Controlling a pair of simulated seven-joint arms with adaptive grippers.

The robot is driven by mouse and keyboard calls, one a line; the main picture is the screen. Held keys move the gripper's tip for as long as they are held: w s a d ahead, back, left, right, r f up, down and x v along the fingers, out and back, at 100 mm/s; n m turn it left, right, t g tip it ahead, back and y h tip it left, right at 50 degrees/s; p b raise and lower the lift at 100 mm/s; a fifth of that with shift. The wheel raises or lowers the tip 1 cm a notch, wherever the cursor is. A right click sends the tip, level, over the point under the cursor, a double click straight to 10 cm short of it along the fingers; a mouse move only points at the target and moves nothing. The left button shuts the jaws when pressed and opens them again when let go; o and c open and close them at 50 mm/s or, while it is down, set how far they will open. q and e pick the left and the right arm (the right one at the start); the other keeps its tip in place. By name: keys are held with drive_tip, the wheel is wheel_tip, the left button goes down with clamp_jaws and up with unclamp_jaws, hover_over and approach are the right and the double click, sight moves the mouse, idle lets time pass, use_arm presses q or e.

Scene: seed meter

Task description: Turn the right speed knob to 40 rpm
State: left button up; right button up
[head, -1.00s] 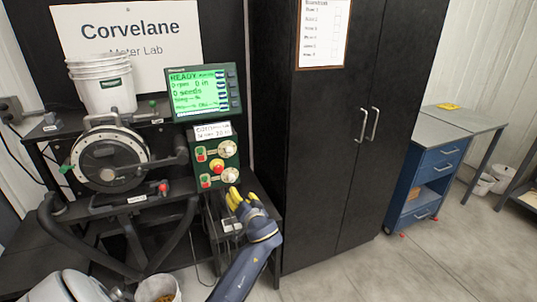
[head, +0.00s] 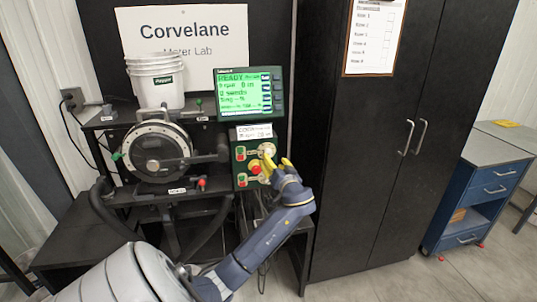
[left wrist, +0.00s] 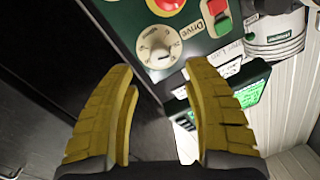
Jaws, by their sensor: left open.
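The green control panel (head: 240,172) stands below the display, with knobs on its right side. The lower knob is mostly hidden in the head view. My left gripper (head: 278,162) is open in front of the panel. In the left wrist view its yellow fingers (left wrist: 160,75) are spread either side of the dial, with the dial just beyond the tips. The pointer's exact reading is too small to tell.
A red stop button (left wrist: 166,5) sits beside the dial, and green and red push buttons (left wrist: 219,16) sit nearby. The green display (head: 246,92) reads READY. The seed meter (head: 155,148) is left of the panel; a black cabinet (head: 345,180) stands close on the right.

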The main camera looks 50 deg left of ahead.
sight(269, 154)
use_arm(q)
drive_tip(key=x, duration=0.7)
drive_tip(key=shift+w+a, duration=0.1)
drive_tip(key=shift+a, duration=0.15)
clamp_jaws()
idle(0.3)
